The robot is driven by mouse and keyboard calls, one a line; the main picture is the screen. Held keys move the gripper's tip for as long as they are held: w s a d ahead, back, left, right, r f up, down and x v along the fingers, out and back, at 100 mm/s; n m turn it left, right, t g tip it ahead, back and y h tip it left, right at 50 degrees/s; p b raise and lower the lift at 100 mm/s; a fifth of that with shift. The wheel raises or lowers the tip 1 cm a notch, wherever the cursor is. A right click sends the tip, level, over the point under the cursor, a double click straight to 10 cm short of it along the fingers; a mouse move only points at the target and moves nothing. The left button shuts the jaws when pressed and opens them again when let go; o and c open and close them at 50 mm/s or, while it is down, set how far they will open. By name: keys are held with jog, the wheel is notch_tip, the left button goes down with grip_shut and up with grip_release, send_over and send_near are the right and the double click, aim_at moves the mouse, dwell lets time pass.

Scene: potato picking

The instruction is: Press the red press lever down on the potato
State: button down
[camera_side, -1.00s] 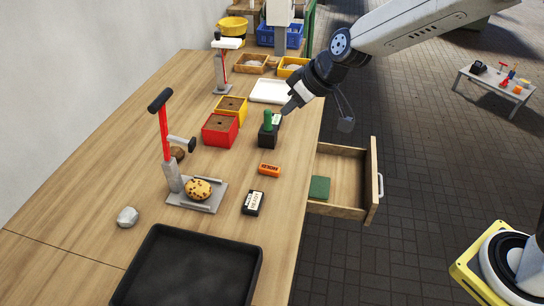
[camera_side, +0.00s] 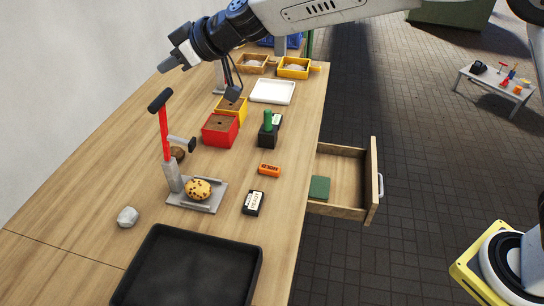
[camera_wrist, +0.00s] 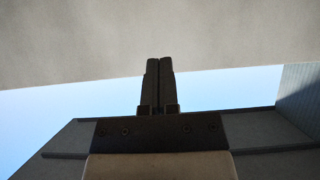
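The press stands on the table with a grey base plate (camera_side: 212,200) and a raised red lever (camera_side: 165,133) that ends in a black grip (camera_side: 160,100). A potato (camera_side: 199,189) with dark spots lies on the plate, below and right of the short side arm with a black head (camera_side: 183,143). My gripper (camera_side: 166,65) is above and behind the lever's grip in the side view, apart from it and pointing left. In the wrist view its two dark fingers (camera_wrist: 159,82) are together with nothing between them. The wrist view shows no press or potato.
A red box (camera_side: 220,129) and a yellow box stand behind the press. A grey stone (camera_side: 128,217) and a black tray (camera_side: 190,265) are in front. An open drawer (camera_side: 343,182) juts out at the right. The table left of the press is clear.

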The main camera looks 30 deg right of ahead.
aim_at(159, 97)
jog(key=shift+w+f, duration=0.1)
jog(key=shift+w+a+f, duration=0.55)
jog(key=shift+f, duration=0.5)
jog(key=shift+w+a+f, duration=0.55)
jog(key=shift+a+f, duration=0.05)
jog(key=shift+f, duration=0.45)
jog(key=shift+w+a+f, duration=0.55)
jog(key=shift+f, duration=0.5)
jog(key=shift+s+d, duration=0.2)
jog(key=shift+s+d+f, duration=0.25)
jog(key=shift+s+d, duration=0.35)
jog(key=shift+s+d+f, duration=0.3)
jog(key=shift+s+d, duration=0.25)
jog(key=shift+d, duration=0.05)
jog(key=shift+s+d+f, duration=0.25)
jog(key=shift+s+d, duration=0.35)
jog(key=s+d+f, duration=0.3)
jog(key=f, duration=0.3)
jog(key=s+d+f, duration=0.4)
jog(key=f, duration=0.2)
jog(key=shift+s+d+f, duration=0.15)
jog(key=shift+s+f, duration=0.05)
jog(key=shift+r, duration=0.15)
